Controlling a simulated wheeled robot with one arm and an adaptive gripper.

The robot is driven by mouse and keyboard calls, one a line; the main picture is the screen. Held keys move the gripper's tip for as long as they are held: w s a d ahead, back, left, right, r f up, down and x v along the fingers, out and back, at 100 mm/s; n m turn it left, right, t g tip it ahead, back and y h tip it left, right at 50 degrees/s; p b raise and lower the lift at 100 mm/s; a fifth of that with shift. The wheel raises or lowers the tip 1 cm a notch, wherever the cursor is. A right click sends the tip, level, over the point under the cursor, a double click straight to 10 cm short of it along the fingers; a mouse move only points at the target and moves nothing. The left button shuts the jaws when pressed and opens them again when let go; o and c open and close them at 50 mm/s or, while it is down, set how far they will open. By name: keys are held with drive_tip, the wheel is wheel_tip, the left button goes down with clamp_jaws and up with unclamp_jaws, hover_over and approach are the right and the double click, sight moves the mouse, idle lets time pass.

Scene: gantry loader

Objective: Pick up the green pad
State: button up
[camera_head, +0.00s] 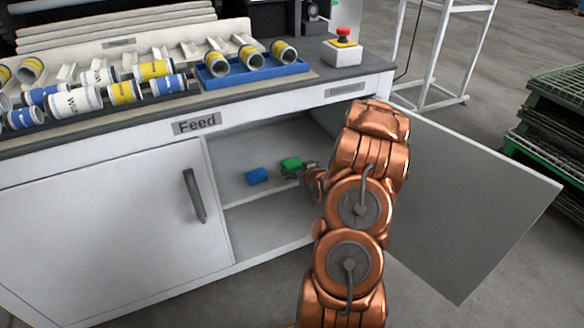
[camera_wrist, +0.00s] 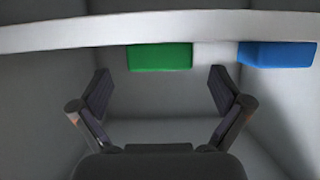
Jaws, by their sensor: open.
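The green pad (camera_head: 291,163) is a small block on the shelf inside the open cabinet. In the wrist view the green pad (camera_wrist: 160,57) is straight ahead, lined up with the gap between the fingers. My gripper (camera_wrist: 160,90) is open and empty, with one finger on each side of that gap. In the head view my gripper (camera_head: 291,174) is just in front of the green pad and partly covers its lower side. I cannot tell how far apart they are, but the fingers do not visibly touch the pad.
A blue pad (camera_head: 257,176) lies left of the green one on the shelf; in the wrist view the blue pad (camera_wrist: 277,54) is at right. The pale shelf edge (camera_wrist: 100,30) runs close by. An open door (camera_head: 470,200) stands right of my arm. Cans crowd the top.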

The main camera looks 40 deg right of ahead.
sight(294, 165)
drive_tip(key=shift+b+x, duration=0.5)
drive_tip(key=shift+x, duration=1.75)
drive_tip(key=shift+w+r, duration=0.1)
drive_tip(key=shift+r, duration=0.05)
drive_tip(key=c, duration=1)
